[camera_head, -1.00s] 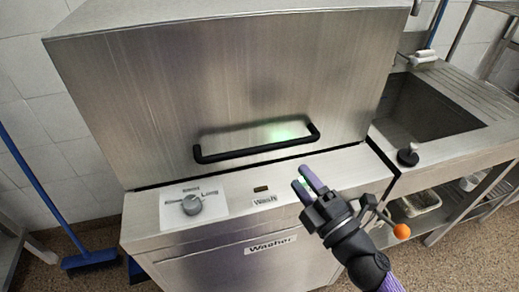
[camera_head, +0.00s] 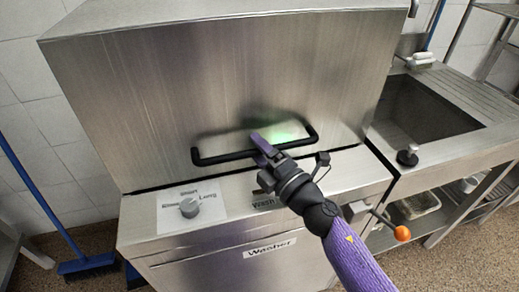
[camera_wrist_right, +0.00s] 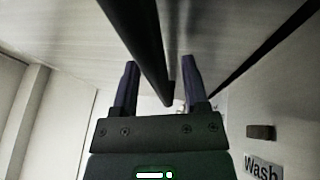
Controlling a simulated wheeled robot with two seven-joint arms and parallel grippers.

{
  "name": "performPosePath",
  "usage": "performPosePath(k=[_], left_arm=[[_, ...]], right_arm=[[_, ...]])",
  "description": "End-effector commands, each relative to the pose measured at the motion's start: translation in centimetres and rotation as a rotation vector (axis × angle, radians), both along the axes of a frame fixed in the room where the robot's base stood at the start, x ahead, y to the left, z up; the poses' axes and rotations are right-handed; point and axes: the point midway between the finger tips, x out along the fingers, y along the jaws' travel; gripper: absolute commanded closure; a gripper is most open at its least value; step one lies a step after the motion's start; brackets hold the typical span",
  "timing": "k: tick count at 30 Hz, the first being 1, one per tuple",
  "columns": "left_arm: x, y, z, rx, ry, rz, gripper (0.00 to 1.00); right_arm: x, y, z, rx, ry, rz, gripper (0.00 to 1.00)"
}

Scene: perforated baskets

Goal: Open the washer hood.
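The washer hood (camera_head: 220,80) is a large brushed-steel box on the washer, and it is down. Its black bar handle (camera_head: 222,157) runs along the lower front. My right gripper (camera_head: 260,142) is at the middle of the handle, with a purple finger reaching past the bar. In the right wrist view the gripper (camera_wrist_right: 160,80) has its fingers apart, and the handle (camera_wrist_right: 139,35) runs down between them in the picture. I cannot tell whether a finger touches the bar. My left gripper is not in view.
A sink (camera_head: 425,108) with a black-based fitting (camera_head: 407,155) stands at the right. A blue broom (camera_head: 88,262) leans at the left.

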Motion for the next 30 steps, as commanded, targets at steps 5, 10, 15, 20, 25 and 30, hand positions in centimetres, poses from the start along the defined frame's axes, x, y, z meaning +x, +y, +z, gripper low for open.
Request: performPosePath(k=[5,10,15,20,25,30], left_arm=[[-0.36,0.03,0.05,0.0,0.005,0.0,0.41],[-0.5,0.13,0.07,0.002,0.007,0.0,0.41],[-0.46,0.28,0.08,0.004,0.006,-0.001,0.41],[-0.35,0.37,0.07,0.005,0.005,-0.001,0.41],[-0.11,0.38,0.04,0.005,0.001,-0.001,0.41],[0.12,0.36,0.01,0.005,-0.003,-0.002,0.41]], right_arm=[[-0.01,-0.03,-0.01,0.0,0.0,0.0,0.82],[-0.03,-0.02,-0.03,0.0,0.0,0.0,1.0],[-0.03,-0.03,-0.04,0.0,0.0,0.0,1.0],[-0.03,-0.03,-0.05,-0.001,0.001,0.0,1.0],[-0.04,-0.04,-0.06,0.0,0.001,0.0,1.0],[-0.04,-0.03,-0.07,0.0,0.001,0.0,1.0]])
